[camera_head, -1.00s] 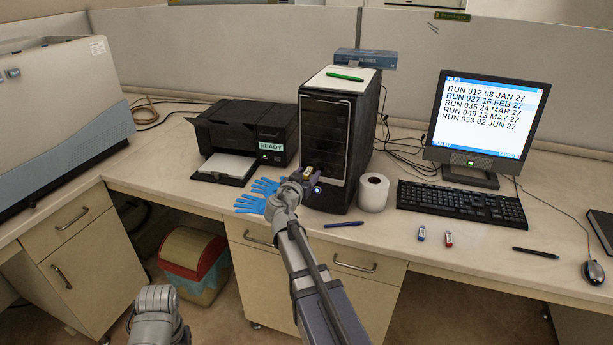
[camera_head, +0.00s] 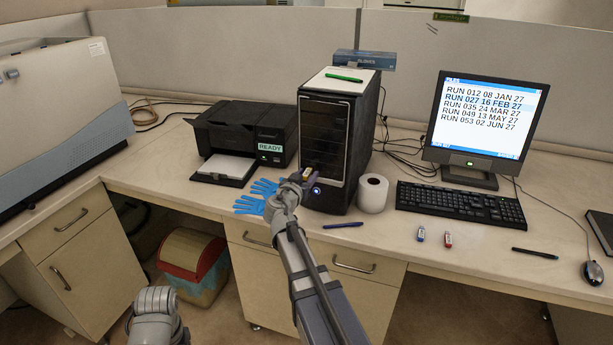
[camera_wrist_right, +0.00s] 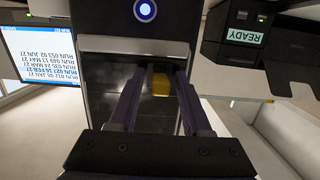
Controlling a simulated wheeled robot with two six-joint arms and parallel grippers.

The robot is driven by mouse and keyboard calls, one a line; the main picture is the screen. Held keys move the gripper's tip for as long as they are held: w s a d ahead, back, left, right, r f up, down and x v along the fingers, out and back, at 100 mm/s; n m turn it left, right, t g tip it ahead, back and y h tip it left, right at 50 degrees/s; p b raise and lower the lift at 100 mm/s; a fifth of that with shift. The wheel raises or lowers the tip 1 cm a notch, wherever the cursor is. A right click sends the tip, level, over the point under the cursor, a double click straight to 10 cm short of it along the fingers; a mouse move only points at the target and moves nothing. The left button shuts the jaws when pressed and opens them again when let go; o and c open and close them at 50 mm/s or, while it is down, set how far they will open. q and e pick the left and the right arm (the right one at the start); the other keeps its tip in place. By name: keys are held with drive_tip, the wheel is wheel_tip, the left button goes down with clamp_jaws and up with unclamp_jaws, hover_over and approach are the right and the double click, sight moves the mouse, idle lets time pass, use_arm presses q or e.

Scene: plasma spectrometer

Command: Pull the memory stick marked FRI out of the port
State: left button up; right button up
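The memory stick with a yellow body (camera_wrist_right: 160,84) shows between my right fingers in the right wrist view, at the front of the black computer tower (camera_head: 326,130). It also shows as a small yellow spot in the head view, at the right gripper. Its marking is not readable. My right gripper (camera_wrist_right: 161,82) is at the lower front of the tower, one finger on each side of the stick. It looks open, with a narrow gap beside the stick. Whether the stick is still seated in a port cannot be told. My left gripper is out of view.
A blue memory stick (camera_head: 420,234) and a red one (camera_head: 447,239) lie on the desk below the keyboard (camera_head: 462,204). A paper roll (camera_head: 373,194) stands right of the tower. Blue gloves (camera_head: 251,203), a blue pen (camera_head: 342,225) and a printer (camera_head: 243,134) are nearby.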

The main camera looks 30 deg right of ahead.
sight(304, 178)
drive_tip(key=shift+o, duration=0.6)
drive_tip(key=p+v, duration=0.1)
drive_tip(key=v, duration=0.6)
drive_tip(key=shift+s+a, duration=0.3)
drive_tip(key=s+a+f+n+g+y, duration=0.3)
drive_tip(key=s+a+f, duration=0.35)
drive_tip(key=a, duration=0.25)
drive_tip(key=s+a+f+n+g+y, duration=0.3)
drive_tip(key=s+a+f+n+y, duration=0.15)
drive_tip(key=a+f, duration=0.4)
drive_tip(key=s+a+f+n+g+y, duration=0.3)
drive_tip(key=s+a+n, duration=0.3)
drive_tip(key=s+a, duration=0.5)
drive_tip(key=a+g, duration=0.1)
drive_tip(key=a, duration=0.2)
drive_tip(key=shift+s+f+g+y, duration=0.2)
drive_tip(key=shift+s+g+y, duration=0.15)
drive_tip(key=shift+g, duration=0.05)
